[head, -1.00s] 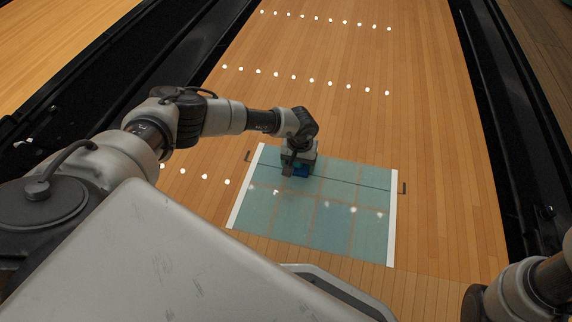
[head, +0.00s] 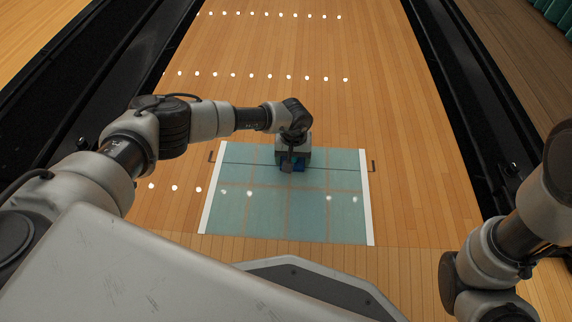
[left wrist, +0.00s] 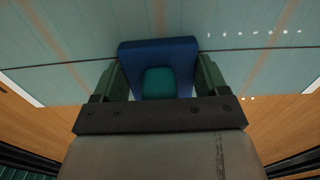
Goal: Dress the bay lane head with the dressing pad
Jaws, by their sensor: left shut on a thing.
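The bay lane head shows as a teal-tinted, gridded patch (head: 270,215) on the wooden lane, with white strips on its left and right edges and a dark line across its far part. My left gripper (head: 293,166) is over the far middle of this patch. It is shut on the dressing pad (head: 299,163), a blue block with a teal grip. In the left wrist view the pad (left wrist: 130,52) lies beyond the two fingers (left wrist: 160,82), with its teal grip between them. I cannot tell whether the pad touches the surface. My right gripper is out of view.
Rows of white dots (head: 262,76) cross the wooden lane (head: 300,50) beyond the patch. Dark gutters (head: 455,120) run along both sides. Small dark brackets (head: 373,166) stand beside the patch. The lane beyond the patch is clear.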

